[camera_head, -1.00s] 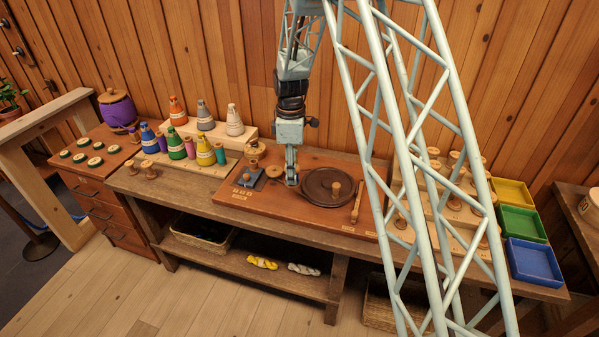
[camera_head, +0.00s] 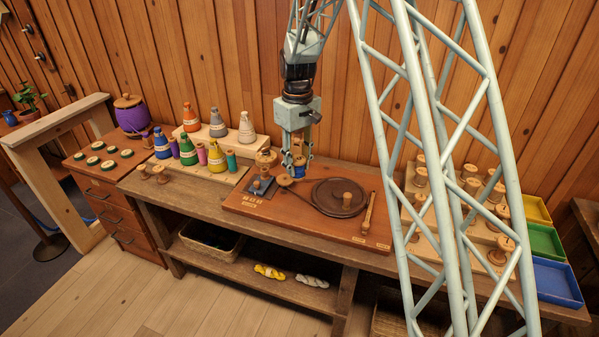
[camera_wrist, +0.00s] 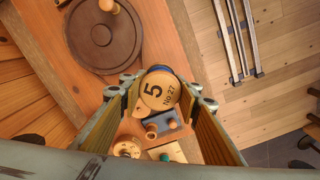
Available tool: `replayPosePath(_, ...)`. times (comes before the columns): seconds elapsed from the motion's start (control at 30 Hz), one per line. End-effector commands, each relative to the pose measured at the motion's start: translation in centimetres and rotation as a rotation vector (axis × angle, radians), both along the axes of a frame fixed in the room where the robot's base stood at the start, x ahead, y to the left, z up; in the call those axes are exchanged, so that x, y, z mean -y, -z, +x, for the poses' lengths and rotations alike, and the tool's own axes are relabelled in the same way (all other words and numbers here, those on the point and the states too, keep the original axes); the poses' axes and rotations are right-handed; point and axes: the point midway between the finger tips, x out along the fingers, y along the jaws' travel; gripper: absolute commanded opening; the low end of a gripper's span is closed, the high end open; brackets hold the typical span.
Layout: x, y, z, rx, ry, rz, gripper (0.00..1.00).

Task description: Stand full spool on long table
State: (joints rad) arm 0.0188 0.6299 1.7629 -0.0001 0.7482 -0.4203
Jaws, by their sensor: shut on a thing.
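A full spool (camera_wrist: 158,92) with a pale wooden end marked "5" and "No 27" and a rim of blue thread is between my gripper's fingers in the wrist view. My gripper (camera_head: 297,163) is shut on it, and the blue thread of the spool shows between the fingers in the head view (camera_head: 299,160). The spool is above the red-brown board, near the dark round plate; whether it touches anything below is unclear. The long table (camera_head: 196,207) runs along the wall, with a bare strip in front of the board.
The board (camera_head: 275,220) bears the round plate (camera_head: 340,197), a small grey-blue block (camera_head: 261,187) and a wooden stick (camera_head: 368,212). Colored thread cones stand left, a rack of bare spools and colored trays (camera_head: 556,281) right. My lattice arm hides part of the table's right side.

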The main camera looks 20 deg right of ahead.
Motion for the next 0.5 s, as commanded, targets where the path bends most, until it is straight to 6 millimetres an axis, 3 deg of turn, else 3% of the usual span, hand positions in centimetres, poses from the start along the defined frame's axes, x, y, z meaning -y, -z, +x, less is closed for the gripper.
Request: replayPosePath(0.5,-1.0,-4.3,0.0,0.001,0.474,0.001,0.19)
